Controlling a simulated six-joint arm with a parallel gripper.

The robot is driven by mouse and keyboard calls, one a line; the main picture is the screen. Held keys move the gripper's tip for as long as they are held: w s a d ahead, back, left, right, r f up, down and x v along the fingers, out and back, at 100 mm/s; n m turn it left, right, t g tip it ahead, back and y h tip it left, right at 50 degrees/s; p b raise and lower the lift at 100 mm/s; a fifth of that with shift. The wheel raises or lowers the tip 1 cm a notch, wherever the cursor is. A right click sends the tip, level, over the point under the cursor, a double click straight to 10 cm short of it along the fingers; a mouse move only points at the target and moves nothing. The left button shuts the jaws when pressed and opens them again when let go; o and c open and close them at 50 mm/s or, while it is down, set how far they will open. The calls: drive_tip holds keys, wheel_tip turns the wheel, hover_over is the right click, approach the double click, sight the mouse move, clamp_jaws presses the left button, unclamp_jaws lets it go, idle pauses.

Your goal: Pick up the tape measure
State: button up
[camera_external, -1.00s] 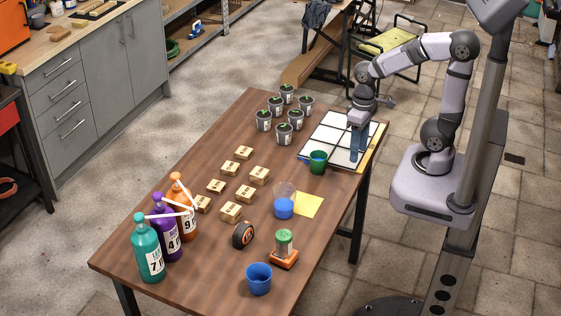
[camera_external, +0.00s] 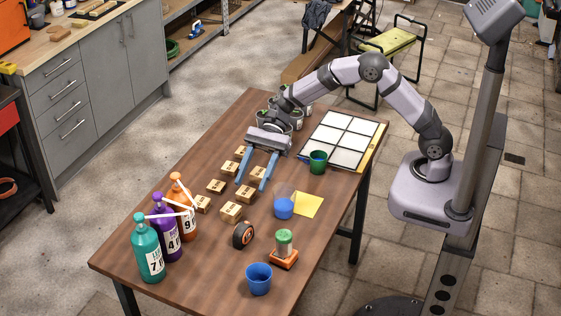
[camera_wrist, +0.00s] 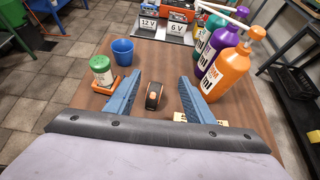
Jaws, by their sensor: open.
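The tape measure (camera_external: 243,235), black with an orange round face, stands on the wooden table near the front middle. In the wrist view the tape measure (camera_wrist: 153,96) shows between my two blue fingers, farther off and clear of both. My gripper (camera_external: 252,184) is open and empty, above the small cardboard boxes and behind the tape measure. Its fingers point down and toward the front of the table. In the wrist view my gripper (camera_wrist: 160,78) is spread wide.
Several cardboard boxes (camera_external: 231,212) lie below my gripper. Labelled bottles (camera_external: 148,249) stand left of the tape measure. A green-lidded jar on an orange base (camera_external: 284,249), a blue cup (camera_external: 258,279) and a clear cup with blue contents (camera_external: 284,203) are nearby.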

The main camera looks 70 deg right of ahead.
approach(242, 225)
drive_tip(key=a, duration=0.1)
drive_tip(key=shift+f+p+x, duration=0.2)
drive_tip(key=shift+p+x, duration=1.1)
drive_tip(key=shift+x, duration=1.6)
drive_tip(key=shift+s+a+f, duration=0.1)
drive_tip(key=shift+a+f, duration=0.35)
drive_tip(key=shift+a, duration=0.1)
clamp_jaws()
